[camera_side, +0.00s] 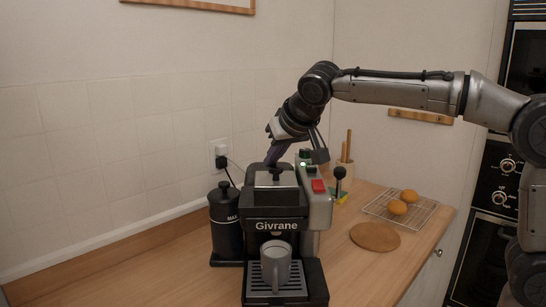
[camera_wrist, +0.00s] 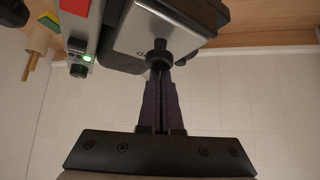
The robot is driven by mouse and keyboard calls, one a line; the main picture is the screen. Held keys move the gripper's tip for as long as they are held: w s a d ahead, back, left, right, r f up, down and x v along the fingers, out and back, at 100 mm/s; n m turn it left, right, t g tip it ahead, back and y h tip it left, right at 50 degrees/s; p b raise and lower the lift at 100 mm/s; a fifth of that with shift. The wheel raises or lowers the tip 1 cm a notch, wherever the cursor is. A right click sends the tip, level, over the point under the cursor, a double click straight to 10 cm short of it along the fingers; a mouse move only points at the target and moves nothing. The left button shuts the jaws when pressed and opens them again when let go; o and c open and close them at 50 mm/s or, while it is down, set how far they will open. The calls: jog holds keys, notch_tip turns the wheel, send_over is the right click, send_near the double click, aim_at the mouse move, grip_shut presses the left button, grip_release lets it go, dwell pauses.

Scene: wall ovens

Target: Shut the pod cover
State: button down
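The black coffee machine (camera_side: 275,225) marked "Givrane" stands on the wooden counter. Its pod cover (camera_side: 262,180) is on top, with a dark knob; I cannot tell if it is fully down. In the wrist view the cover shows as a silver plate (camera_wrist: 192,32) with a round black knob (camera_wrist: 158,58). My gripper (camera_side: 271,163) reaches down from behind the machine to the top. Its dark purple fingers are together, with the fingertips (camera_wrist: 160,72) at the knob. I cannot tell whether they touch it. No held object shows between them.
A grey mug (camera_side: 276,264) stands on the drip tray. A black canister (camera_side: 225,222) is left of the machine. A round board (camera_side: 375,237) and a rack (camera_side: 418,213) with buns lie further right.

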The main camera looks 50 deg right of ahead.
aim_at(265, 173)
jog(key=w, duration=0.1)
jog(key=w+d, duration=0.1)
jog(key=w, duration=0.1)
jog(key=shift+w+r, duration=0.15)
jog(key=shift+w, duration=0.15)
jog(key=s+d+v, duration=0.1)
jog(key=d+v, duration=0.2)
jog(key=v, duration=1.1)
jog(key=s+d+f, duration=0.3)
jog(key=s+f, duration=0.1)
jog(key=s, duration=0.5)
jog(key=s+a+f+n+g+y, duration=0.1)
jog(key=s+f, duration=0.6)
jog(key=f, duration=0.4)
jog(key=s+a+f+n+g+y, duration=0.1)
jog(key=s+f+n, duration=0.1)
jog(key=s+f, duration=0.6)
notch_tip(265, 173, down, 4)
jog(key=shift+s+a+r+g+y, duration=0.1)
jog(key=shift+s+a+g+y, duration=0.1)
jog(key=shift+g+y, duration=0.1)
